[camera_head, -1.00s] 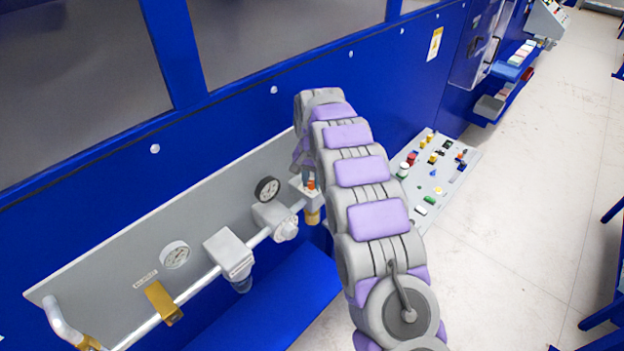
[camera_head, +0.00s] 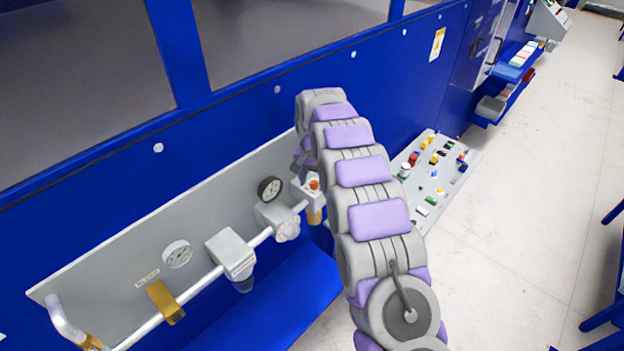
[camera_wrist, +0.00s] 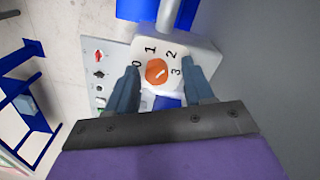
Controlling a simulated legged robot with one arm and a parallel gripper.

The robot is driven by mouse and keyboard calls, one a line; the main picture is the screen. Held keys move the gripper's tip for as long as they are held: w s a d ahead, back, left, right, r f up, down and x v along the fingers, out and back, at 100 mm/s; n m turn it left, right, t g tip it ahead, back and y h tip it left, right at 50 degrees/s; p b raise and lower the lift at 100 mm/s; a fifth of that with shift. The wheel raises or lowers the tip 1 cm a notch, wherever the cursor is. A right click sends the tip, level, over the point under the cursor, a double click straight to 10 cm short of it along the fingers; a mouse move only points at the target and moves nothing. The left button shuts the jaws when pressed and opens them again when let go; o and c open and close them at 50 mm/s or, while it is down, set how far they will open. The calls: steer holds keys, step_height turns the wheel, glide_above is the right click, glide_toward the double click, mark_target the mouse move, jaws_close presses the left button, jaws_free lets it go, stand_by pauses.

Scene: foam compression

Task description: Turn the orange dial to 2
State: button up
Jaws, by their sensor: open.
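The orange dial (camera_wrist: 156,71) sits on a white-grey box (camera_wrist: 199,49) marked 0, 1, 2 and 3. A pale line on the dial slants up and right, toward the side of 2 and 3; I cannot tell exactly which number it meets. In the wrist view, my gripper (camera_wrist: 162,70) is open, with one finger on each side of the dial and gaps between. In the head view, the dial (camera_head: 314,185) shows at the right end of the pipe, just below my gripper (camera_head: 305,165), which is mostly hidden by my arm.
A grey panel (camera_head: 100,268) carries the pipe, gauges (camera_head: 270,189) and valves left of the dial. A button console (camera_head: 444,187) stands to the right. A blue ledge (camera_head: 270,300) runs below the pipe. The blue machine wall is behind.

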step_height(320, 180, up, 11)
step_height(320, 180, up, 6)
steer(key=p, duration=0.5)
glide_above(313, 182)
steer(key=shift+a+r, duration=0.1)
steer(key=shift+r, duration=0.05)
stand_by(0.4)
